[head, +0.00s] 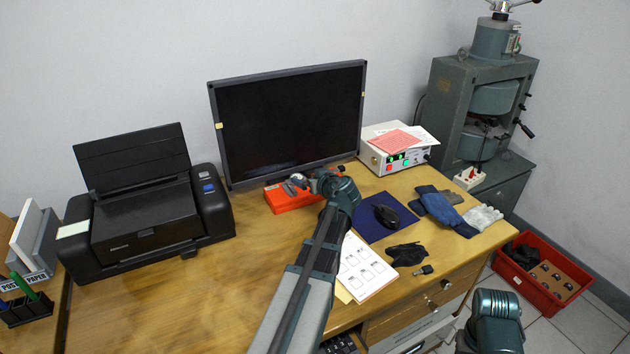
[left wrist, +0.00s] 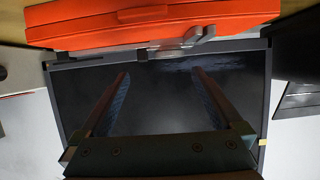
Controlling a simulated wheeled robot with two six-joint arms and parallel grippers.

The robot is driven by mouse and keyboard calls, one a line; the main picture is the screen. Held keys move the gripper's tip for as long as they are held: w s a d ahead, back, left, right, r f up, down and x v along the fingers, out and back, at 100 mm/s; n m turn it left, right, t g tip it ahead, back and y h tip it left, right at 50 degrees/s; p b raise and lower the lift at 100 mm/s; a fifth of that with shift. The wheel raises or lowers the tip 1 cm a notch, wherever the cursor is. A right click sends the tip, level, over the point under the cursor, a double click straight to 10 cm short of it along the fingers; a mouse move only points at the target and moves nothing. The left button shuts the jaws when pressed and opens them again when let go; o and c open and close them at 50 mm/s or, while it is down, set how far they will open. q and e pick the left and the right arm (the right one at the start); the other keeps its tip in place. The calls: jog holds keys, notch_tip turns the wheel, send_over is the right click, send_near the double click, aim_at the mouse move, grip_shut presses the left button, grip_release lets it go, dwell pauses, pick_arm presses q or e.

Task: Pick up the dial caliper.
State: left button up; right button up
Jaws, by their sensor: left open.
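A grey metal piece that looks like the dial caliper (left wrist: 192,40) shows in the left wrist view at the edge of the orange case (left wrist: 155,22), on the monitor side. Its full shape is hard to make out and its dial cannot be told. The orange case also lies in front of the monitor in the head view (head: 290,198). My left gripper (head: 302,183) is above the case, partly blending with grey metal there. In the left wrist view its two fingers (left wrist: 161,74) are apart with nothing between them.
A black monitor (head: 290,118) stands right behind the case. A printer (head: 150,210) is at left. A power unit (head: 396,148), a blue mat (head: 385,222), gloves (head: 442,210) and a printed sheet (head: 365,268) are at right. The desk's front left is clear.

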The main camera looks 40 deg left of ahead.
aim_at(300, 175)
pick_arm(q)
jog(key=b+x, duration=0.1)
jog(key=x, duration=0.1)
jog(key=b+x, duration=0.1)
jog(key=x, duration=0.2)
jog(key=shift+s+f+b, duration=0.1)
jog(key=shift+f+b, duration=0.2)
jog(key=shift+f, duration=0.15)
jog(key=shift+r, duration=0.1)
jog(key=c, duration=1.2)
jog(key=shift+c, duration=0.2)
jog(key=shift+r, duration=0.1)
